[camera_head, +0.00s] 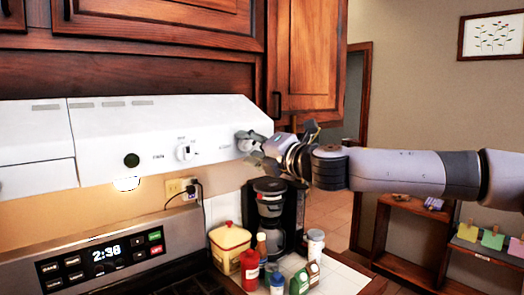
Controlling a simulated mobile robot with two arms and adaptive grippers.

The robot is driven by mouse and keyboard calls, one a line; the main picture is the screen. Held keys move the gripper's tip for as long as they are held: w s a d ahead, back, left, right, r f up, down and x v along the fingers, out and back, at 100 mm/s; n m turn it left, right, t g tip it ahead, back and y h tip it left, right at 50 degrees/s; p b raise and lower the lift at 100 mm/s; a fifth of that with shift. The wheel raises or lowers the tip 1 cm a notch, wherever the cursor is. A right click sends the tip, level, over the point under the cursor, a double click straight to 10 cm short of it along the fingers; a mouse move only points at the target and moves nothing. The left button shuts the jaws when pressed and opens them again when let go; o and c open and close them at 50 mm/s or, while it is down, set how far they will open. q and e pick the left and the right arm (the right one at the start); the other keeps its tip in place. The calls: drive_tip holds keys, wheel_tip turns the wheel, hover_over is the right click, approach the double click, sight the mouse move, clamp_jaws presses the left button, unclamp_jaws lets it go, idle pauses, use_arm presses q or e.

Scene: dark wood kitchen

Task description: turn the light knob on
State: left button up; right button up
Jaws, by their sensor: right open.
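The white range hood (100,120) runs across the left half of the view. A white knob (185,152) sits on its front panel, with small labels too blurred to read. A second pale knob (246,140) is near the hood's right end, right at my gripper and partly hidden by it. I cannot tell from the labels which is the light knob. My right gripper (260,151) is open, its fingers beside the second knob; whether they touch it is unclear. My left gripper is not in view. A bright white lamp (127,184) shows under the hood.
Dark wood cabinets (160,40) hang above the hood, with one door (305,60) near my right wrist. A coffee maker (270,215) stands below my gripper. A yellow canister (229,245), red bottle (250,270) and other small containers crowd the counter beside the stove panel (105,255).

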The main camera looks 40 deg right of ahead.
drive_tip(key=s+d, duration=0.1)
drive_tip(key=s, duration=1.1)
drive_tip(key=shift+w+f, duration=0.1)
idle(0.6)
